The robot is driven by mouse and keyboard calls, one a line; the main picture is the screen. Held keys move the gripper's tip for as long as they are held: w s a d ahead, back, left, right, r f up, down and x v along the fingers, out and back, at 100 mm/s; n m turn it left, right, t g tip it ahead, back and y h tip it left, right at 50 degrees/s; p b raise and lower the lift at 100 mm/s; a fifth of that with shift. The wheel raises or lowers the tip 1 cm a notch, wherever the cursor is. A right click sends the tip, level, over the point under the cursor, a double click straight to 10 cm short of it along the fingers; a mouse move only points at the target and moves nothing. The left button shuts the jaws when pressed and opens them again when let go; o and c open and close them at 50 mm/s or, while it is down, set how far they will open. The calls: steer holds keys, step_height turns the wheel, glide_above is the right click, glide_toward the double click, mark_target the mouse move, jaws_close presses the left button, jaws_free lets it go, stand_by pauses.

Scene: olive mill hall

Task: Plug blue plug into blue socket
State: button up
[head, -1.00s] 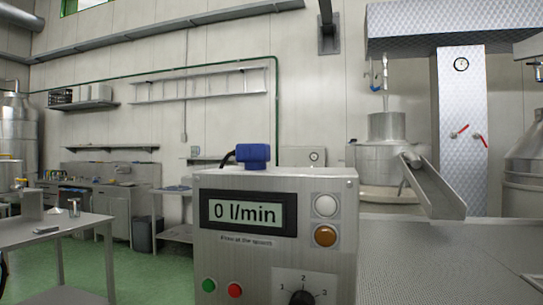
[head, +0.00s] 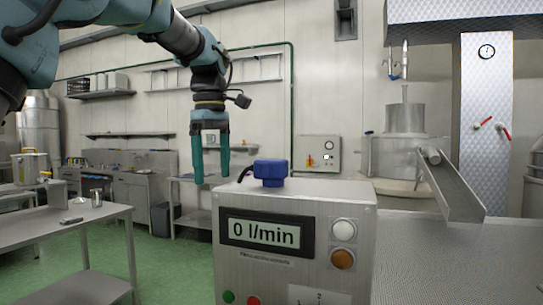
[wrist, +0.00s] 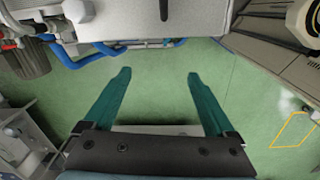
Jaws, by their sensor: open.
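A blue plug-like piece (head: 271,173) with a short black cable at its left sits on top of the grey metal control box (head: 296,215) in the head view. I take it for the blue plug. No blue socket can be made out in either view. My gripper (head: 211,179) hangs from above, left of the blue piece, with its teal fingers pointing down. In the wrist view my gripper (wrist: 158,77) is open, with nothing between the fingers and green floor below.
The box front has a "0 l/min" display (head: 264,232), lamps and buttons. A metal table (head: 85,222) stands at left, and a chute (head: 450,187) and perforated surface (head: 445,265) lie at right. A wall panel (head: 318,156) is behind. Blue pipes (wrist: 130,45) show in the wrist view.

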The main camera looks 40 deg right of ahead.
steer(key=n+p, duration=0.1)
steer(key=n, duration=0.1)
glide_toward(271, 160)
steer(key=shift+w+d+f, duration=0.15)
steer(key=shift+w+d, duration=0.15)
steer(key=shift+w, duration=0.35)
steer(key=shift+s+r, duration=0.25)
steer(key=shift+s, duration=0.1)
steer(key=shift+f, duration=0.1)
steer(key=shift+f, duration=2.7)
steer(key=shift+d+f+p, duration=0.1)
steer(key=shift+f+p, duration=0.85)
steer(key=shift+f, duration=1.7)
